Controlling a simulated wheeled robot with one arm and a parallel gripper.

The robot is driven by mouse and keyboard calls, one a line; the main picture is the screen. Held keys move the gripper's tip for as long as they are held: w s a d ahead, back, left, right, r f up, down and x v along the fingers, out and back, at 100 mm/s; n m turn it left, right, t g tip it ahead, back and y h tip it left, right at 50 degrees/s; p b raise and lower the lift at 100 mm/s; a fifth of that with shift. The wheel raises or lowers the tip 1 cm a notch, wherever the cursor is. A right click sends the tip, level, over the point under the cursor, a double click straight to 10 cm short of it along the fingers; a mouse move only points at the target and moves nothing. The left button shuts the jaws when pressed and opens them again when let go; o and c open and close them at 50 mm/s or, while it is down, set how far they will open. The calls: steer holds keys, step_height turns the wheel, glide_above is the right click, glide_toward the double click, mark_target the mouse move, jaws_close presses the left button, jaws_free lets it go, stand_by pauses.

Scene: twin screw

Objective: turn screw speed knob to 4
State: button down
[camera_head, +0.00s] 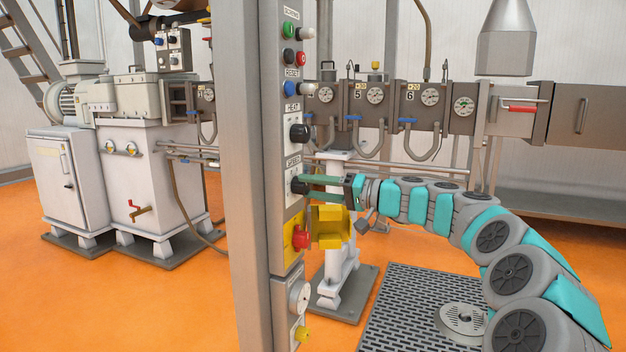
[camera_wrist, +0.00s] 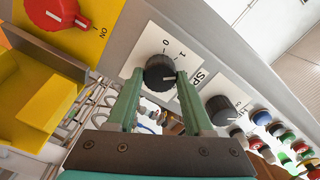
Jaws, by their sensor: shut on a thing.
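The screw speed knob (camera_wrist: 160,72) is black and round with a ridged edge, on a white plate in the wrist view. The digits 0 and 1 show on the plate beyond it; the rest of the scale is hidden, and I cannot read its setting surely. In the head view the knob (camera_head: 297,185) sits on the panel's side face, under the SPEED label. My gripper (camera_head: 308,183) reaches it from the right. In the wrist view the two green fingers of my gripper (camera_wrist: 160,77) are shut on the knob, one on each side.
The HEAT knob (camera_head: 299,133) is just above, with coloured buttons (camera_head: 289,30) higher up. Below is a red switch (camera_head: 300,238) on a yellow plate, with a yellow guard (camera_head: 328,228) sticking out close under my gripper. The grey panel post (camera_head: 247,180) stands left.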

steer(key=m+p, duration=0.2)
steer(key=m, duration=0.2)
steer(key=shift+r+m, duration=0.1)
steer(key=shift+m, duration=0.2)
steer(key=m+p, duration=0.1)
steer(key=m, duration=0.4)
steer(key=shift+m, duration=0.3)
steer(key=m, duration=1.1)
steer(key=shift+f, duration=0.2)
steer(key=shift+c, duration=1.4)
jaws_free()
steer(key=v, duration=0.7)
steer(key=shift+d+b, duration=0.3)
steer(key=shift+d, duration=0.1)
